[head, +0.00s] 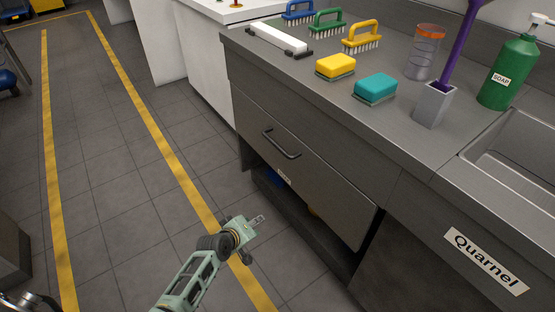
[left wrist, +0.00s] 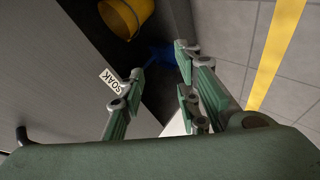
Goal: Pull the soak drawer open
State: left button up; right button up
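The soak drawer (head: 318,180) is a wide dark grey front under the counter. Its dark bar handle (head: 281,145) is upper left of its middle, and a small white label (head: 284,177) sits at its lower edge. No open drawer interior shows above the front. My left gripper (head: 259,219) is low over the floor, in front of and below the drawer, apart from the handle. In the left wrist view its fingers (left wrist: 160,76) are open with nothing between them. The label reading SOAK (left wrist: 109,80) shows beside one finger. My right gripper is not in view.
Below the drawer is an open dark space with a yellow bucket (left wrist: 126,15) and something blue (left wrist: 164,53). The counter (head: 330,92) carries sponges, brushes and a soap bottle (head: 509,73).

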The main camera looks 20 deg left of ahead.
pick_arm(q)
jog(key=w+r+n+t+h+b, duration=0.1)
jog(key=w+r+n+t+b, duration=0.2)
jog(key=w+r, duration=0.65)
jog(key=n+t+h+b, duration=0.1)
jog(key=n+t+b, duration=0.1)
jog(key=b, duration=0.1)
send_near(277, 144)
jog(key=w+f, duration=0.2)
jog(key=x, duration=0.2)
jog(key=b+x, duration=0.1)
jog(key=x, duration=0.2)
jog(key=b+x, duration=0.1)
jog(key=x, duration=0.2)
jog(key=shift+d+r, duration=0.2)
jog(key=shift+r, duration=0.2)
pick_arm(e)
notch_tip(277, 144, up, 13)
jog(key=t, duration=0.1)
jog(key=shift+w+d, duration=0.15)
pick_arm(q)
jog(key=shift+c, duration=0.5)
grip_shut()
jog(key=shift+m, duration=0.3)
